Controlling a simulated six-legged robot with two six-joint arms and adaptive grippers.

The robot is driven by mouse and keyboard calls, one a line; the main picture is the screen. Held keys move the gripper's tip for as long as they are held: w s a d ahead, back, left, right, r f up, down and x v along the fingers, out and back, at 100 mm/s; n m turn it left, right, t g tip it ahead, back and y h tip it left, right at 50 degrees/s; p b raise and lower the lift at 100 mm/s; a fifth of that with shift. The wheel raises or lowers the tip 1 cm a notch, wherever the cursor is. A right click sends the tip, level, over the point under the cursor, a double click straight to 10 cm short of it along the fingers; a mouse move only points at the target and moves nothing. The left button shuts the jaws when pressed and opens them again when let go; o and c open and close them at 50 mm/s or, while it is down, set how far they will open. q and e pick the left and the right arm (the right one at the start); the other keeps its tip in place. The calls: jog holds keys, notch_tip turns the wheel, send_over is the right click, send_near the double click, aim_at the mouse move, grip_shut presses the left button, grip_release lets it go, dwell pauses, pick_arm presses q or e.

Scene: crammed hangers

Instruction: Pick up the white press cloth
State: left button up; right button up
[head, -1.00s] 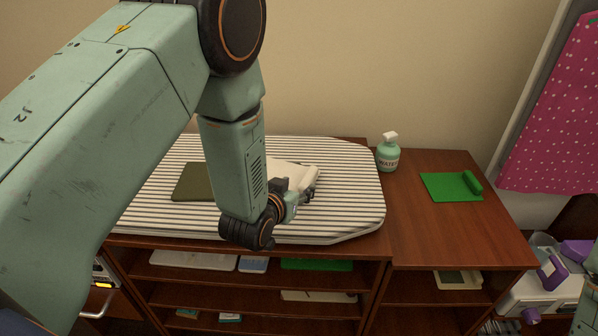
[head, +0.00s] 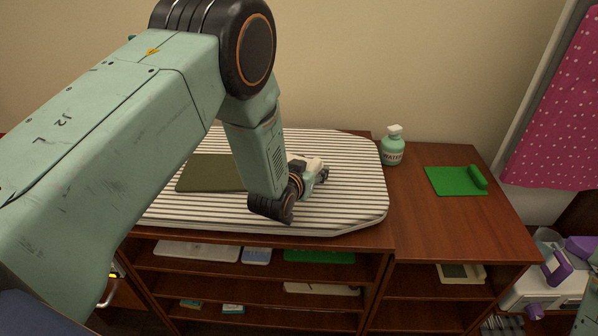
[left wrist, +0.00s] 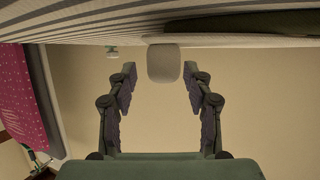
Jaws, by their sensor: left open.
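The white press cloth (head: 309,163) lies on the striped ironing board (head: 345,190); in the head view my left arm and gripper hide most of it. In the left wrist view its pale rounded end (left wrist: 163,62) shows between the fingertips. My left gripper (head: 321,173) is low over the board at the cloth. It is open, with one finger on each side of the pale end (left wrist: 160,70) and gaps on both sides. I cannot tell how deep the fingers reach around it. My right gripper is not in view.
An olive cloth (head: 210,173) lies left of my left forearm on the board. A water bottle (head: 392,146) stands right of the board, and a green mat with a rolled edge (head: 455,181) lies on the wooden top. Shelves below hold several flat items. A pink dotted cloth (head: 560,110) hangs at right.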

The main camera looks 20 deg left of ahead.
pick_arm(q)
jog(key=shift+a+f, duration=0.1)
jog(key=shift+a, duration=0.2)
jog(key=shift+c, duration=0.3)
jog(key=shift+d, duration=0.25)
jog(key=c, duration=0.6)
jog(key=shift+a, duration=0.15)
grip_shut()
